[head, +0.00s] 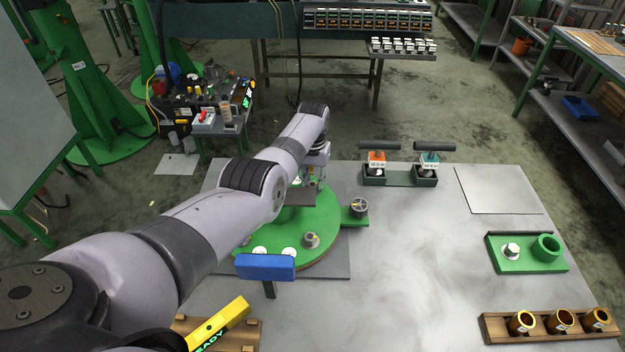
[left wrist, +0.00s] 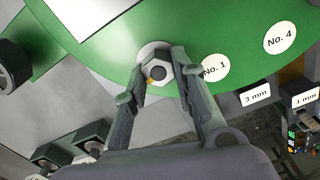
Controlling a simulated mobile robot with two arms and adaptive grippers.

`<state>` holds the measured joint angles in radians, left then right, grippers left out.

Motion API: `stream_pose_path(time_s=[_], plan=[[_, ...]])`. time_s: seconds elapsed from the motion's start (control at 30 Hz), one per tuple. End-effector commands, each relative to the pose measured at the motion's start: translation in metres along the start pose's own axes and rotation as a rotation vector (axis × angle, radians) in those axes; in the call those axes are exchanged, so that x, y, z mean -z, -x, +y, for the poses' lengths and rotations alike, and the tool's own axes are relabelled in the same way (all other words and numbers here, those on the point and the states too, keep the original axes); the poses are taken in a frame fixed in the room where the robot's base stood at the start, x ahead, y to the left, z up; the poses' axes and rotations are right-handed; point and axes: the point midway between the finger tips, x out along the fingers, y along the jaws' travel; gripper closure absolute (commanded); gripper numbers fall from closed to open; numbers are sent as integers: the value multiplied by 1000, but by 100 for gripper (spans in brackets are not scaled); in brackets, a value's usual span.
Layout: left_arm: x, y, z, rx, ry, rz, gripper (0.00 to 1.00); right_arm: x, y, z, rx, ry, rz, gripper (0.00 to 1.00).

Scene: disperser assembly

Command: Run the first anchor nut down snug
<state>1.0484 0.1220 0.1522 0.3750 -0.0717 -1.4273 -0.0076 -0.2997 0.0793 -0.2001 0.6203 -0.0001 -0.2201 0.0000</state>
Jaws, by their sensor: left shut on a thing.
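A hex anchor nut (left wrist: 158,74) sits on a round pale seat on the green round base (left wrist: 120,40), beside the "No. 1" label, in the left wrist view. A small yellow mark shows at its edge. My left gripper (left wrist: 157,66) is shut on this nut, with one finger on each side. In the head view my left arm reaches over the green base (head: 325,225), and its gripper (head: 308,182) is partly hidden behind the arm. Another nut-like part (head: 311,239) stands near the base's front edge. My right gripper is not in view.
Orange (head: 377,158) and teal (head: 431,160) T-handled tools stand in holders behind. A green tray (head: 528,265) with a silver part and ring lies right. A wooden rack (head: 497,331) holds three brass cups. A blue bar (head: 265,267) stands in front. The table's middle right is clear.

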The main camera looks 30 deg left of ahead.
Motion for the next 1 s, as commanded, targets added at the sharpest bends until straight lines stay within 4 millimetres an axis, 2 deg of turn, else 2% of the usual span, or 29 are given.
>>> stream_pose_path(time_s=[0.2, 0.5, 1.0], plan=[[1, 2, 1, 1, -180, 3, 100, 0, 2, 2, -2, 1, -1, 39], [1, 1, 2, 1, -345, 3, 100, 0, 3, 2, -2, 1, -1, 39], [1, 1, 2, 2, -413, 3, 100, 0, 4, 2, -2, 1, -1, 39]])
